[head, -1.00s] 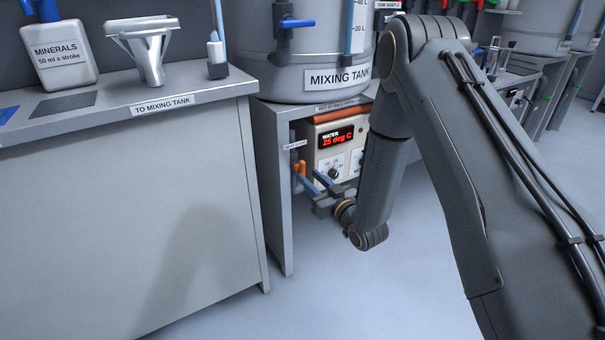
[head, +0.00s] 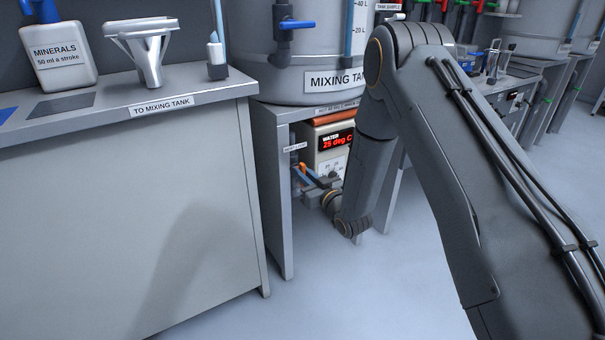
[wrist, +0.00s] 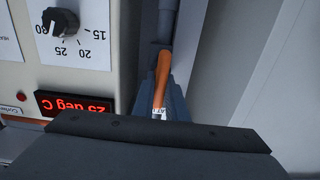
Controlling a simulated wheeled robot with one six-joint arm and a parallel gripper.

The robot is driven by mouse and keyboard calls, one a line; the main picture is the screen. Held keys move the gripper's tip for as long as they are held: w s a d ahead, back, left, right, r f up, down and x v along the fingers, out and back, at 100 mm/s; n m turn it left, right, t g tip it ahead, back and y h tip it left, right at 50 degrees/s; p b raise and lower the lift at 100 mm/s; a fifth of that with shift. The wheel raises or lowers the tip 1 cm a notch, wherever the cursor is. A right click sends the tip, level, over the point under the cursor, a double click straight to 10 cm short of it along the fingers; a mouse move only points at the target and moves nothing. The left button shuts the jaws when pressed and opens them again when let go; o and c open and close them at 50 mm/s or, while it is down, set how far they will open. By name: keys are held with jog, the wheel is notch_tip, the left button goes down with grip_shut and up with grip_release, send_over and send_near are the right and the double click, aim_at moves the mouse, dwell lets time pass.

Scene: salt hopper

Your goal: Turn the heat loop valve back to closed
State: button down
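The heat loop valve shows as an orange handle (head: 303,168) on a pipe under the mixing tank, left of the water heater box. In the wrist view the orange handle (wrist: 163,72) runs along the pipe, with its lower end at the grey-blue fingers. My gripper (head: 311,180) is at the handle, with its fingers close around or beside it. The fingers (wrist: 172,102) are mostly hidden behind my gripper's dark body in the wrist view, so I cannot tell whether they touch or grip the handle.
The heater box (head: 330,146) with a red "25 deg C" display stands close right of the valve. The cabinet's side panel (head: 271,190) is close on the left. The mixing tank (head: 320,45) stands above. The floor in front is clear.

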jog(key=shift+m, duration=0.3)
jog(key=m+p, duration=0.1)
jog(key=m, duration=0.2)
jog(key=shift+d+m+p, duration=0.15)
jog(key=shift+m+p, duration=0.15)
jog(key=m+p, duration=0.1)
jog(key=m, duration=0.3)
jog(key=shift+w+d+f, duration=0.1)
jog(key=shift+d, duration=0.05)
jog(key=m+p, duration=0.1)
jog(key=m, duration=0.4)
jog(key=shift+f, duration=0.15)
jog(key=shift+w+d+f+m+p, duration=0.1)
jog(key=shift+m+p, duration=0.1)
jog(key=shift+m, duration=0.75)
jog(key=shift+f+m+p, duration=0.1)
jog(key=shift+m+p, duration=0.1)
jog(key=shift+m, duration=0.75)
jog(key=c, duration=1.8)
grip_release()
jog(key=shift+o, duration=0.2)
